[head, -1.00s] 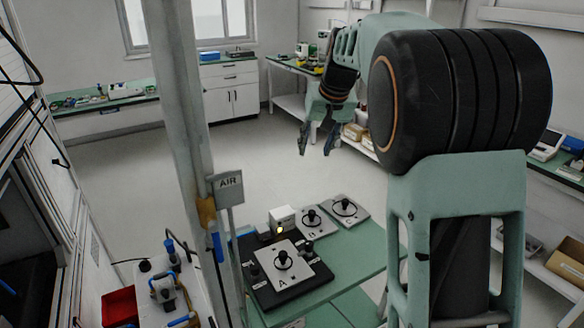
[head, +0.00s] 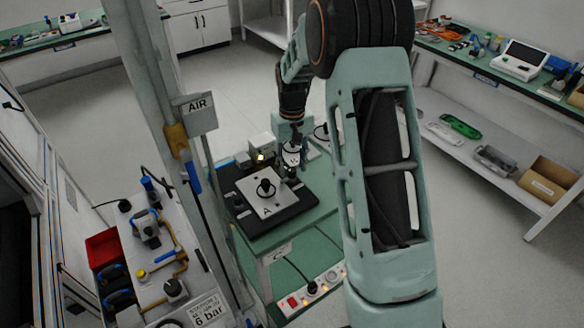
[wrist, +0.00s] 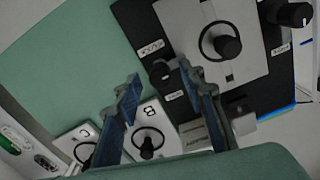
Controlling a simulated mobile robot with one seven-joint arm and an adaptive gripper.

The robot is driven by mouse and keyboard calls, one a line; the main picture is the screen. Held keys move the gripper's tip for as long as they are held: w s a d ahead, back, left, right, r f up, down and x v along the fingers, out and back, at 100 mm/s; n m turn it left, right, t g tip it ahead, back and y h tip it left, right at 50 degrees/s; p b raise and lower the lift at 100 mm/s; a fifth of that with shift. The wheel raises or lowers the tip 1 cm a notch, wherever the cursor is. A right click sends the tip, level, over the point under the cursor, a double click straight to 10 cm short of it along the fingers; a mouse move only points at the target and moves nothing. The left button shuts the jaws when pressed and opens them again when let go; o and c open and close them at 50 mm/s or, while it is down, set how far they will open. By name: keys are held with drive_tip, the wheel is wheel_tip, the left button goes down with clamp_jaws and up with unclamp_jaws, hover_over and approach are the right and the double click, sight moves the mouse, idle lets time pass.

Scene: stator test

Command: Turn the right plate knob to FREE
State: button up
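A grey plate marked A (head: 253,190) with a black post and ring lies on a black base (head: 252,229). It also shows in the wrist view (wrist: 255,60). The right plate knob (wrist: 161,73) is black and round, on the base beside the plate, between two small white labels I cannot read. My gripper (head: 290,174) is over the base's right side and hides much of this knob in the head view. In the wrist view the fingers (wrist: 160,76) are apart, one on either side of the knob. Whether they touch it is unclear. The left knob (head: 237,201) stands on the other side.
Plates B (wrist: 150,115) and C (wrist: 75,139) lie on the green table (wrist: 100,60) near my fingers. A small box with a lit lamp (head: 262,151) stands behind the base. A post with an AIR sign (head: 198,106) rises at left, near a blue-handled valve bench.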

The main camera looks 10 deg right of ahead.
drive_tip(key=shift+f, duration=0.65)
clamp_jaws()
